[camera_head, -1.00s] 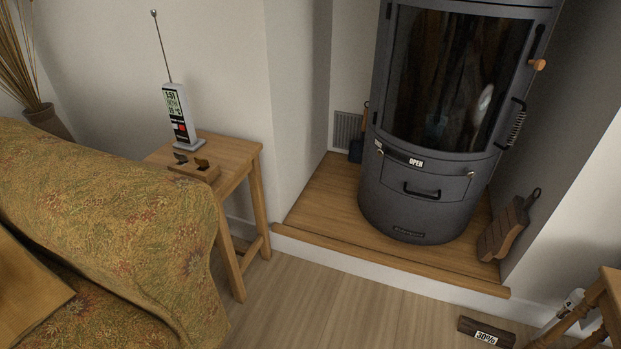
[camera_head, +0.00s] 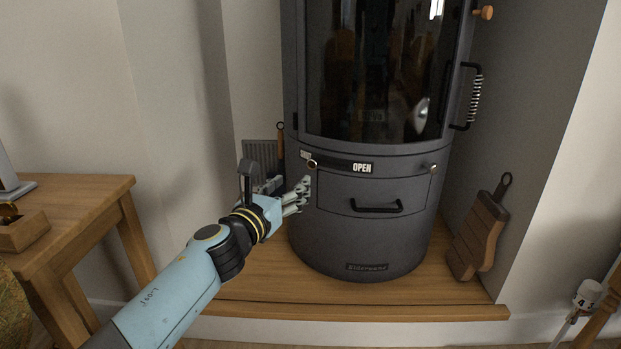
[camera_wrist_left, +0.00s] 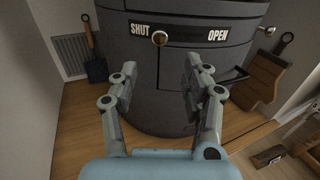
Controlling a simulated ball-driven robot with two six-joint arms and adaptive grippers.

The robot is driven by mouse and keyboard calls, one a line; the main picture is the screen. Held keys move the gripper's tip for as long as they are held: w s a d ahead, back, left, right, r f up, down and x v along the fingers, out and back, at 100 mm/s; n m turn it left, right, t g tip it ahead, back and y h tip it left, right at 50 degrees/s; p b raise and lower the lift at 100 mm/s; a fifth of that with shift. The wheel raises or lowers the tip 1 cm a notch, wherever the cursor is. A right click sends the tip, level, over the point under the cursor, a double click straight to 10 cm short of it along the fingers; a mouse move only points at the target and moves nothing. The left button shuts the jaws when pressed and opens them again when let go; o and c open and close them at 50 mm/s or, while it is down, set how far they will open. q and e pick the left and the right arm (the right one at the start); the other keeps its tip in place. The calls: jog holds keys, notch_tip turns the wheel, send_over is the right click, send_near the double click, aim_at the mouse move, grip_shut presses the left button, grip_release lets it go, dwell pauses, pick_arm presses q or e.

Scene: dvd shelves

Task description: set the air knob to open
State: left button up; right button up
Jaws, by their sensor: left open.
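In the left wrist view the knob (camera_wrist_left: 159,38) sits just right of the SHUT label (camera_wrist_left: 140,29), and the OPEN label (camera_wrist_left: 218,35) is farther right. My left gripper (camera_head: 301,195) is open and empty, just below and left of the knob, apart from it. In the left wrist view the knob lies ahead, between the spread fingers and above their tips. My right gripper is out of view.
A drawer with a black handle (camera_head: 377,206) is below the strip. A second small knob (camera_head: 434,168) is at the right. A coiled door handle (camera_head: 473,97) sticks out above it. A side table (camera_head: 75,200) stands left.

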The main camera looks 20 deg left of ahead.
aim_at(311, 166)
pick_arm(q)
jog(key=w, duration=0.3)
jog(key=w+b, duration=0.1)
jog(key=w, duration=0.2)
jog(key=w+d, duration=0.1)
jog(key=w, duration=0.1)
jog(key=shift+w+f, duration=0.1)
jog(key=shift+w, duration=0.3)
jog(key=shift+w+b, duration=0.3)
jog(key=shift+w, duration=0.1)
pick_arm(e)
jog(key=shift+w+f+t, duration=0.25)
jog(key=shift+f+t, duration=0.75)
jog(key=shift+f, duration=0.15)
pick_arm(q)
jog(key=shift+c, duration=0.3)
grip_shut()
